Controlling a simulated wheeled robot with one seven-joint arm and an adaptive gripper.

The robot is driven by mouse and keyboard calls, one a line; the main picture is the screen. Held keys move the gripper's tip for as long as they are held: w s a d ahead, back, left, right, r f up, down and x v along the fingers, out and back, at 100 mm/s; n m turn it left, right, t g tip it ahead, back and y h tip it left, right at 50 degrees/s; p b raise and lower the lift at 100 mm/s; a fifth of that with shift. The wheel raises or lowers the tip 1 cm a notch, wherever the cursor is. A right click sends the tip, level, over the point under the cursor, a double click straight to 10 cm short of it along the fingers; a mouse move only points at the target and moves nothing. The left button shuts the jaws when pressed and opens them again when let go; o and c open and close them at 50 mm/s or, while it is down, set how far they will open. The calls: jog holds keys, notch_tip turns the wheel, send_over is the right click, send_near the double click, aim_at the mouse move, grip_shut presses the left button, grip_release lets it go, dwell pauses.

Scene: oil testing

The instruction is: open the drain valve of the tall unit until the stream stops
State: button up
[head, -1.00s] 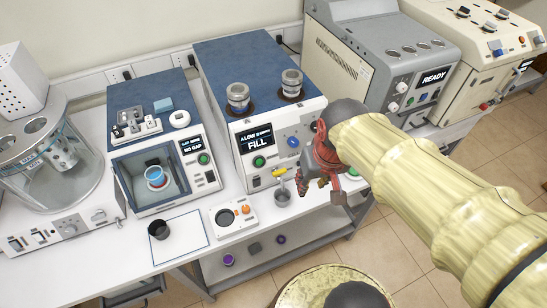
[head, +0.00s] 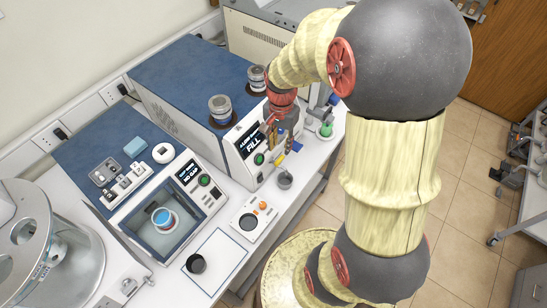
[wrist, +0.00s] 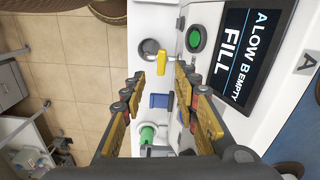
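The tall unit (head: 180,75) has a blue top and a lit screen reading "A LOW B EMPTY" and "FILL", also legible in the wrist view (wrist: 240,50). Low on its front sit a yellow lever (wrist: 161,62) and a blue lever (wrist: 161,101); the labels cannot be read, so which is the drain valve is not certain. A small grey cup (head: 285,180) stands below the yellow lever. My gripper (wrist: 160,80) is open and empty in front of the panel, with both levers showing between its fingers. No stream can be made out.
A green-topped vessel (head: 325,130) stands right of the levers, close by in the wrist view (wrist: 147,135). A small white box with a round plate (head: 250,220) and a dark cup (head: 196,263) lie left along the bench. The bench's front edge is near.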

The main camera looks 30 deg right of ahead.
aim_at(280, 159)
jog(key=shift+w+m, duration=0.15)
jog(key=shift+m, duration=0.15)
jog(key=shift+d+m, duration=0.15)
jog(key=shift+m, duration=0.15)
jog(key=shift+f, duration=0.15)
notch_tip(280, 159, down, 8)
jog(key=shift+r, duration=0.25)
jog(key=shift+c, duration=1.2)
grip_shut()
